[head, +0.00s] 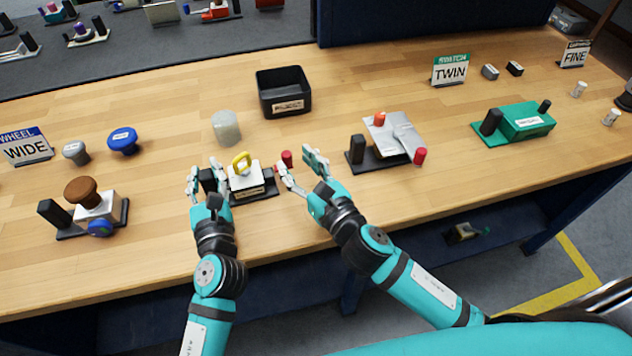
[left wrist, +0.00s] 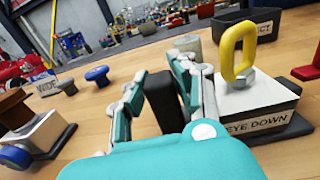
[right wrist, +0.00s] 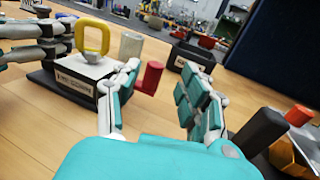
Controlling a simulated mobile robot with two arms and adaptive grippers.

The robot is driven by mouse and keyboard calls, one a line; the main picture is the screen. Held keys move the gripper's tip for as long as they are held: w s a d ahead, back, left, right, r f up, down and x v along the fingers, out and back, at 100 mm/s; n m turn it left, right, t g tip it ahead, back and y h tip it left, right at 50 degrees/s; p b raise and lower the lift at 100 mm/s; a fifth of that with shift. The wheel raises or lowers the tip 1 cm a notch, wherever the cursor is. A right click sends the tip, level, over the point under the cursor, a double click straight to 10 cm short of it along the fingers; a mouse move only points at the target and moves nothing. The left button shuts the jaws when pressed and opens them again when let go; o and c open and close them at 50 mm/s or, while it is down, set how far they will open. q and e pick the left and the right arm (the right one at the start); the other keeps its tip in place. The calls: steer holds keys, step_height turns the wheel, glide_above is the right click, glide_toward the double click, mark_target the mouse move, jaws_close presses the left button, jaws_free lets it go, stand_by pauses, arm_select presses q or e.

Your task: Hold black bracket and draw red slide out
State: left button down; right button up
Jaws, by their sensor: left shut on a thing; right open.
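The unit in the middle has a white block (head: 244,177) labelled "EYE DOWN" in the left wrist view, with a yellow eye (head: 241,162) standing on top. Its black bracket (left wrist: 163,100) is an upright post at the left end of the base. My left gripper (head: 204,170) is shut on this bracket, with one finger on each side. The red slide (head: 287,158) shows as a red knob at the unit's right side. My right gripper (head: 297,160) is open beside it. In the right wrist view, the knob (right wrist: 150,77) appears between the fingers, nearer the left one; contact is unclear.
A pale cylinder (head: 226,127) and a black bin (head: 283,95) stand behind the unit. A metal-plated unit (head: 400,138) with red knobs stands to the right, close to my right gripper. A brown-knobbed unit (head: 90,207) stands left. The front wood is clear.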

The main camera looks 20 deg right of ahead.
arm_select(q)
steer(key=shift+a+f, duration=0.1)
steer(key=shift+f, duration=0.15)
arm_select(e)
steer(key=v, duration=0.8)
steer(key=shift+s+d, duration=0.1)
steer(key=shift+s, duration=0.1)
arm_select(q)
steer(key=c, duration=1)
jaws_free()
arm_select(e)
steer(key=shift+w, duration=0.15)
arm_select(q)
steer(key=shift+r, duration=0.1)
